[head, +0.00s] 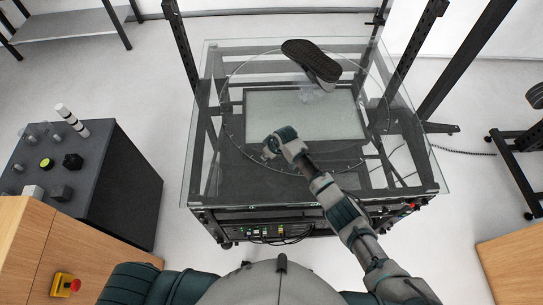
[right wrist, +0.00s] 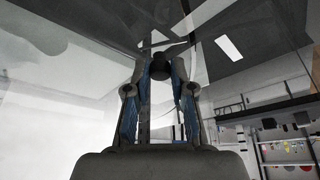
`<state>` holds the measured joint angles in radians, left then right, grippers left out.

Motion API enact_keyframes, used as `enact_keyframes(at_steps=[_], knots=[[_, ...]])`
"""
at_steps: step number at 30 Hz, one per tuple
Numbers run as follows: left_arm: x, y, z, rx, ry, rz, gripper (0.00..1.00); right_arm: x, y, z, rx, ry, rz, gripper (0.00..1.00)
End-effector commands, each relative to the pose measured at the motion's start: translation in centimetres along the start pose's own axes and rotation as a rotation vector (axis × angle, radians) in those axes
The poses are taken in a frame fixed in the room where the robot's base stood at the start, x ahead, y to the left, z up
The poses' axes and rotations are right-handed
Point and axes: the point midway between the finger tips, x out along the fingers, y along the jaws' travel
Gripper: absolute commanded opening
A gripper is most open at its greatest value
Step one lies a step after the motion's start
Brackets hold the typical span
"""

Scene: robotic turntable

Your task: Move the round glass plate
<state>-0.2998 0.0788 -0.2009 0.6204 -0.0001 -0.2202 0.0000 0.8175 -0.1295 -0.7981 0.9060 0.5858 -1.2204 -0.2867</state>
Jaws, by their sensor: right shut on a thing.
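The round glass plate (head: 310,118) lies on the square glass-topped turntable frame. It is clear, and its thin circular edge shows around a pale rectangle seen below it. A dark shoe (head: 312,60) stands tilted at its far side on a small clear support. My right gripper (head: 268,152) is at the near left part of the plate. In the right wrist view its fingers (right wrist: 160,72) close on a small dark round knob (right wrist: 160,66). How the knob joins the plate cannot be told. My left gripper is not in view.
The square glass top (head: 200,180) has corners jutting past the frame. Dark upright posts (head: 182,50) stand at its back left and right. A dark control box (head: 110,180) with knobs stands at left, beside a wooden cabinet with a red button (head: 75,285). Floor is clear between.

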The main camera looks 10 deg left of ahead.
Motion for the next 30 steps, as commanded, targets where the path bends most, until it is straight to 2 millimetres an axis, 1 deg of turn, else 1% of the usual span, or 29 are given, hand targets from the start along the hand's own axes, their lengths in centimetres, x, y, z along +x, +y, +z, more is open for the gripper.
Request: enact_keyframes(at_steps=[11,12,15,25,28,30], knots=[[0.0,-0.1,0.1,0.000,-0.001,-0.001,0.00,-0.1,0.2,0.0,0.001,0.001,0.004,0.00],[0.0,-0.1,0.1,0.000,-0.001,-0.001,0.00,-0.1,0.2,0.1,0.001,0.001,0.004,0.26],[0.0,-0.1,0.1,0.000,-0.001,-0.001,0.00,-0.1,0.2,0.1,0.001,0.001,0.003,0.48],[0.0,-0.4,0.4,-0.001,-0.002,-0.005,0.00,-0.2,0.0,-0.1,0.000,-0.001,0.002,0.48],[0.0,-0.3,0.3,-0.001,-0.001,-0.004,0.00,-0.9,0.0,-0.1,0.000,0.002,0.002,0.48],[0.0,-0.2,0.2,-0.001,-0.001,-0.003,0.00,-1.9,0.0,-0.1,-0.001,0.002,0.001,0.48]])
